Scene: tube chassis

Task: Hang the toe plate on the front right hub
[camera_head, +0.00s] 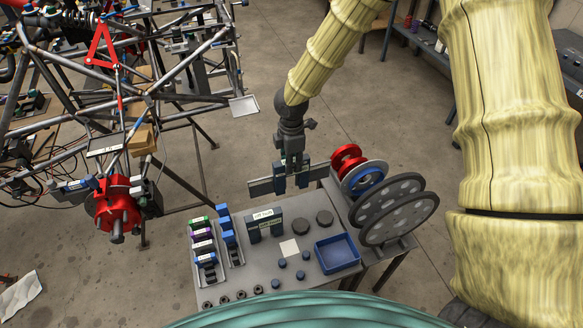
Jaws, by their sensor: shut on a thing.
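My gripper (292,181) is at the right of centre, above the back edge of the small grey table, pointing down. It is shut on a long flat grey plate, which I take to be the toe plate (262,187). The plate extends to both sides of the fingers, its long side roughly level. The fingers and dark blue parts hide its middle. A red hub (117,206) with a dark centre is on the tube chassis at the left, which I take to be the front right hub. The gripper and plate are well to the right of it, apart from it.
The grey table (247,285) bears a blue tray (337,253), dark discs, labelled blue blocks (266,224) and racks. Red and blue hubs and large grey discs (399,220) stand at its right. Chassis tubes (180,70) fill the left. Floor shows between chassis and table.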

